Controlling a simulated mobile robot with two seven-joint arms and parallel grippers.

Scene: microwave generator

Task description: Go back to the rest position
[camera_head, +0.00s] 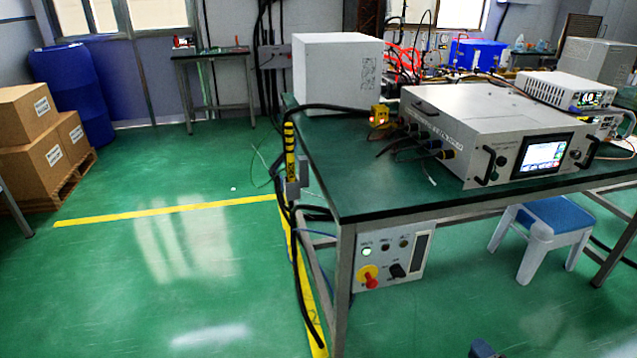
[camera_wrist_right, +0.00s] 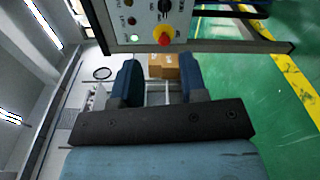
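My right gripper (camera_wrist_right: 158,62) is open in the right wrist view, its two dark blue fingers apart with nothing between them. In the head view only a small dark tip of it (camera_head: 484,349) shows at the bottom edge, in front of the table. A control box (camera_head: 390,263) with a red knob on yellow (camera_head: 368,277) hangs under the table's front edge. The same box (camera_wrist_right: 145,22) shows sideways at the top of the right wrist view, beyond the fingers and apart from them. My left gripper is in neither view.
The green-topped table (camera_head: 355,190) carries a grey generator with a lit screen (camera_head: 545,155) and a white box (camera_head: 335,75). A blue-topped stool (camera_head: 553,215) stands under it. Cartons (camera_head: 35,150) and a blue barrel (camera_head: 75,90) stand far left. The left floor is clear.

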